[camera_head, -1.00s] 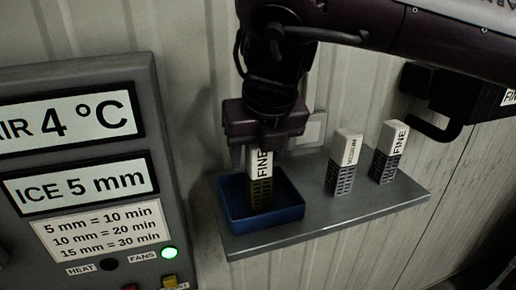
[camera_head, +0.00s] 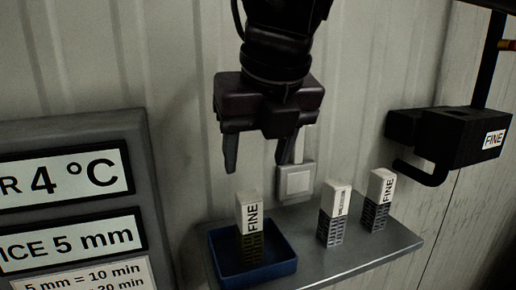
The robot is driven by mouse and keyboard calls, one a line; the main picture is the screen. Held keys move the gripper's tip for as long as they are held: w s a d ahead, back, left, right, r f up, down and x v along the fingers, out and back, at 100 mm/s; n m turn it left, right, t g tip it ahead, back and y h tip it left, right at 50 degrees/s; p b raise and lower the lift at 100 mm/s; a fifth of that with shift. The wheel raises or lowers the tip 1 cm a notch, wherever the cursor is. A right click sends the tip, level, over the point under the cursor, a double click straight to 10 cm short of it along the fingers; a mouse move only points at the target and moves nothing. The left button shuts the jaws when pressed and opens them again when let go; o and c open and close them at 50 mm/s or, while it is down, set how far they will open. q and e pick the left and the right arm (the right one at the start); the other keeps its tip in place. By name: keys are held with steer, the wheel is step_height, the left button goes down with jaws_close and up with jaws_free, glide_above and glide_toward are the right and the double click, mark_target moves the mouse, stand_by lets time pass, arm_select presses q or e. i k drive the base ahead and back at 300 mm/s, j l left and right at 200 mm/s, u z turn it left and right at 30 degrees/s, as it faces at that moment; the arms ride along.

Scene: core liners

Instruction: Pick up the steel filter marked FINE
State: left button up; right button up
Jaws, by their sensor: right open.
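A filter block marked FINE (camera_head: 249,222) stands upright in the blue tray (camera_head: 286,268); its white upper part carries the label and its slotted lower part looks dark yellowish. Another filter marked FINE (camera_head: 378,202), with a grey slotted lower part, stands at the right of the shelf. Between them stands a grey slotted filter (camera_head: 334,216) whose small label I cannot read for sure. My right gripper (camera_head: 257,162) is open and empty, pointing down above the filter in the tray, with a gap between. My left gripper is not in view.
The grey shelf (camera_head: 350,256) is bare along its front. A black holder labelled FINE (camera_head: 455,137) with a hooked arm is on the wall at right. A wall switch (camera_head: 294,183) is behind the gripper. A display panel (camera_head: 70,190) reads 4 °C and ICE 5 mm.

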mark_target(377, 203)
steer(key=k, duration=1.5)
